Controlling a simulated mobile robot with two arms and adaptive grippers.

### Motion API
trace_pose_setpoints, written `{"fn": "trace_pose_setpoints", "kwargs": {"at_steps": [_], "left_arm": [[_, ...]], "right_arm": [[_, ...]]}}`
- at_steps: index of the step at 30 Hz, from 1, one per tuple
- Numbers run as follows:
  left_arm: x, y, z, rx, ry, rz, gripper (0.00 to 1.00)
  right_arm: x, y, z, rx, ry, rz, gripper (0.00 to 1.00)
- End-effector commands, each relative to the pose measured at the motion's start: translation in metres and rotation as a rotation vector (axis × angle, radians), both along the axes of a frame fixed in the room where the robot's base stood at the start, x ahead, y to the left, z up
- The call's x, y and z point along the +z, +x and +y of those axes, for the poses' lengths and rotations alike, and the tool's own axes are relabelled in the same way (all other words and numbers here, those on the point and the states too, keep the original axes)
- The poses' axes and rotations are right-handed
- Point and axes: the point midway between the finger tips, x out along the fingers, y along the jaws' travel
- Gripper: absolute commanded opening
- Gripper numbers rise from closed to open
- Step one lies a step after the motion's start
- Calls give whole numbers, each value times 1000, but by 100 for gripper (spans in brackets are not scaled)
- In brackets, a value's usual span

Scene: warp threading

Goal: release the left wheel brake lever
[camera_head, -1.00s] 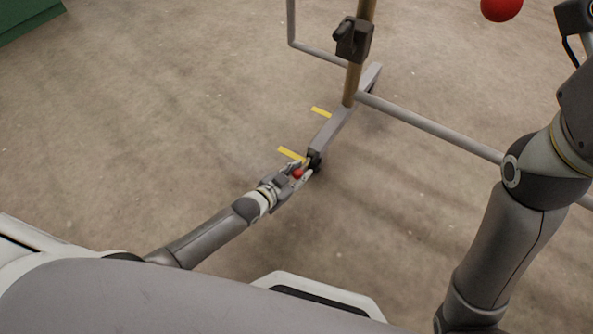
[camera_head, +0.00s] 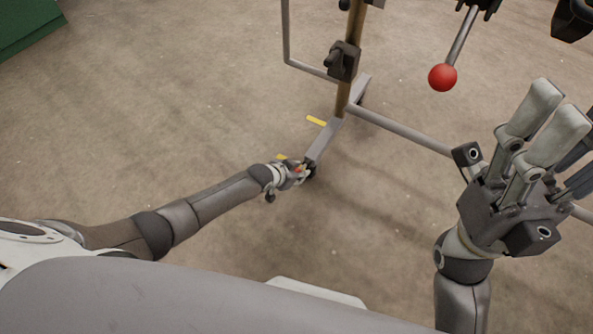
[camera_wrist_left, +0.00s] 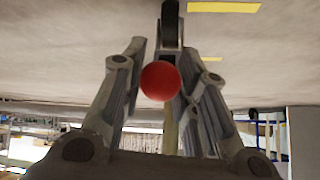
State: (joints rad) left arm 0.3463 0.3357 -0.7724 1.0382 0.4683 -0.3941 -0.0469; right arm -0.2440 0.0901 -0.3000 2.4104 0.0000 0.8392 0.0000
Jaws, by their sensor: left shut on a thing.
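The left wheel brake lever has a red knob, seen in the left wrist view (camera_wrist_left: 160,80) between the fingers and as a small red spot in the head view (camera_head: 298,169). My left gripper (camera_head: 299,171) is shut on the lever at the low end of the grey foot beam (camera_head: 323,141), near the floor. The fingers hide most of the lever, and its tilt cannot be told. A dark wheel or bracket (camera_wrist_left: 170,22) lies just beyond the knob. My right gripper (camera_head: 558,118) is raised at the right, open and empty, away from the brake.
A grey frame with a crossbar (camera_head: 405,130) and a brown post (camera_head: 345,95) stands beyond the beam. Another red-knobbed lever (camera_head: 442,77) hangs at upper right, near my right gripper. Yellow strips (camera_head: 316,121) mark the floor.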

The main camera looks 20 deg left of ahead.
Motion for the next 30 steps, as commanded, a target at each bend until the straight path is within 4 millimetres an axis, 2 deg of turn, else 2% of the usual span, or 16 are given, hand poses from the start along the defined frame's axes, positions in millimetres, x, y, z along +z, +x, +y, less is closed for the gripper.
{"fn": "trace_pose_setpoints", "kwargs": {"at_steps": [1, 3, 23, 24, 29, 30], "left_arm": [[13, 10, -3, 0, -10, -24, 0], [15, 12, -3, 0, -11, -28, 0], [19, 16, -5, -1, -14, -33, 0], [19, 16, -5, -1, -14, -33, 30], [17, 14, -4, -1, -11, -27, 50], [16, 14, -4, -1, -11, -26, 51]], "right_arm": [[1, 0, 0, 1, 0, 5, 51], [0, -1, 0, 0, 0, 10, 51], [-1, -2, -1, 1, 2, 13, 51], [-1, -2, -1, 1, 2, 13, 51], [-1, -2, -1, 2, 2, 14, 51], [-1, -2, 0, 2, 2, 14, 51]]}}
